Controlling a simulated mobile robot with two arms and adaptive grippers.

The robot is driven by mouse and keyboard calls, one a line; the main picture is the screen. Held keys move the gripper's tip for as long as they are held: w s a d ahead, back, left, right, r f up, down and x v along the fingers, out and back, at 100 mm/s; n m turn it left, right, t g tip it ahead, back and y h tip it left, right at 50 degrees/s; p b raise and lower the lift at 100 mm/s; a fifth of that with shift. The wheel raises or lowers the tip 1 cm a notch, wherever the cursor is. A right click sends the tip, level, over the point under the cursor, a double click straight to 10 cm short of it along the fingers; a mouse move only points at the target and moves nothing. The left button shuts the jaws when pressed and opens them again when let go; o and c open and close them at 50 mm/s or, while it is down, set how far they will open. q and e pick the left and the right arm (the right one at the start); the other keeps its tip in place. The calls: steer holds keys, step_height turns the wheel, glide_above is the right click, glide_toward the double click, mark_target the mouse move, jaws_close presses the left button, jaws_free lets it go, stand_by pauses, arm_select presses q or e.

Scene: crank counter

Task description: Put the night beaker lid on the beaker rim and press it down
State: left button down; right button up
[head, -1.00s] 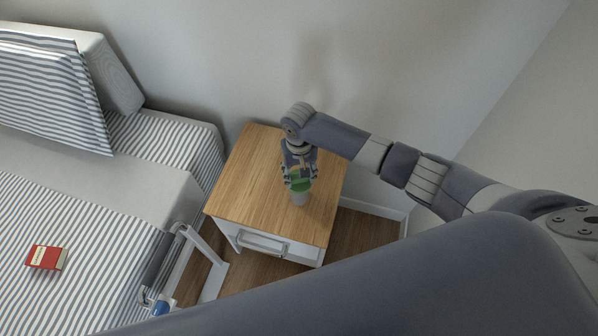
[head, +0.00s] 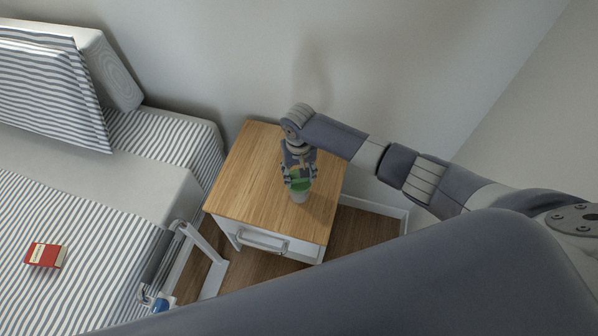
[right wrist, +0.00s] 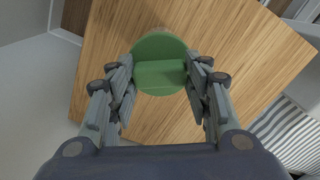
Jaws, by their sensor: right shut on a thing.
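The night beaker lid (head: 300,185) is a round green disc with a raised bar across its top. My right gripper (head: 300,176) points down over the nightstand and is shut on the lid's bar. In the right wrist view the lid (right wrist: 160,50) lies between the two fingers and covers most of what is under it. The pale beaker (head: 299,197) stands upright on the nightstand directly below the lid. The lid is at the beaker's rim; I cannot tell whether it is seated or slightly above. My left gripper is not in view.
The wooden nightstand top (head: 258,172) is otherwise clear. Its white drawer (head: 265,242) faces front. A bed with striped bedding (head: 85,235) is at left, with a red book (head: 46,255) on it and a rail (head: 200,245) at its side. A wall is behind.

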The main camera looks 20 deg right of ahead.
steer(key=o, duration=1.1)
steer(key=shift+c, duration=0.2)
step_height(320, 180, up, 12)
